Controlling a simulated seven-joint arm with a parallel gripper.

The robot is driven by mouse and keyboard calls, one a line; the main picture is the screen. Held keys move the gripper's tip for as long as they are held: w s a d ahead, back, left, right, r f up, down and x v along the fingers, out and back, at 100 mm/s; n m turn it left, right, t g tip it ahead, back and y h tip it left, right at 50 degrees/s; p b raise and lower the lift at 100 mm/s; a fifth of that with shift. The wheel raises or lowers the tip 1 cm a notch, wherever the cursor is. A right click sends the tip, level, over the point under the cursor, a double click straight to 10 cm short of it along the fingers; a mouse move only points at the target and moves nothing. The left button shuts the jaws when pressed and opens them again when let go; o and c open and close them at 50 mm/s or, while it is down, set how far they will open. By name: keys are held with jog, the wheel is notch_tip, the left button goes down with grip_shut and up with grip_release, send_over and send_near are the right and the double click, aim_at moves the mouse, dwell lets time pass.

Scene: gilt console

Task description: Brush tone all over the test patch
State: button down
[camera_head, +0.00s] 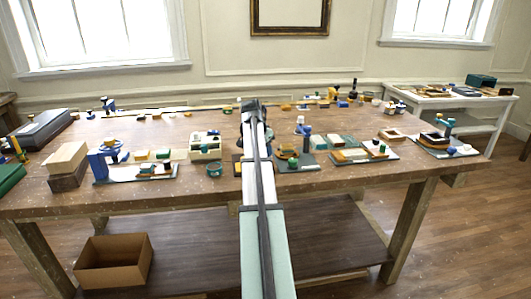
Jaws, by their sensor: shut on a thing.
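My arm runs from the bottom middle over the wooden table (330,183). Its dark far end (251,104) is above the middle of the table. The arm hides my gripper's fingers and whatever is between them, so I cannot tell where they touch. I cannot make out a brush. I cannot pick out the test patch among the small coloured pieces. A dark item with an orange part (238,165) shows just left of the arm, too small to name.
A white compartment box (205,148) and teal round container (214,170) stand left of the arm. A blue device (103,163) and stacked blocks (67,160) are further left. Boards with small pieces (362,154) lie to the right. A cardboard box (112,263) sits on the lower shelf.

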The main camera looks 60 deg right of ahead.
jog(key=shift+w+d, duration=0.3)
jog(key=shift+w+a, duration=0.3)
jog(key=shift+a, duration=0.15)
jog(key=shift+s+a, duration=0.1)
jog(key=shift+a, duration=0.1)
jog(key=shift+s+a, duration=2.15)
jog(key=shift+w+d, duration=2.3)
jog(key=shift+d, duration=0.05)
jog(key=shift+s+a, duration=2.3)
jog(key=shift+a, duration=0.05)
jog(key=shift+w+a, duration=0.35)
jog(key=shift+w, duration=0.15)
jog(key=shift+w+d, duration=2.2)
jog(key=shift+s+a, duration=2.2)
jog(key=shift+s, duration=0.05)
jog(key=shift+w+d+r, duration=0.1)
jog(key=shift+w+d, duration=2.2)
notch_tip(320, 180, up, 8)
jog(key=shift+f, duration=0.25)
